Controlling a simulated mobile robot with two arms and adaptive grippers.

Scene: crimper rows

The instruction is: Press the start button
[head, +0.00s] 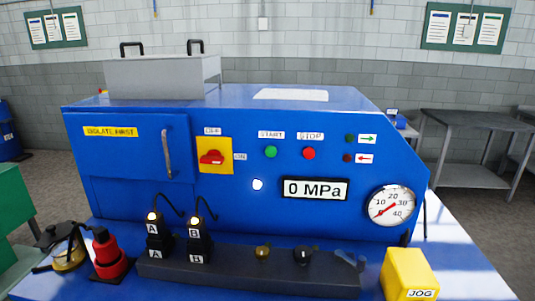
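The green start button (271,152) sits on the front panel of the blue crimper machine (130,165), under a START label. The red stop button (309,153) is just to its right, under a STOP label. Nothing covers either button. A red rotary switch (211,157) on a yellow plate is to the left, its handle lying about horizontal between OFF and ON labels. A white lamp (257,184) is lit below the start button. Neither of my grippers shows in the head view.
A dark block (200,270) along the machine's front holds connectors A (158,240) and B (199,243). A yellow JOG box (409,272) stands front right, below a pressure gauge (391,205). A red bottle-like item (106,252) stands front left. Space before the buttons looks clear.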

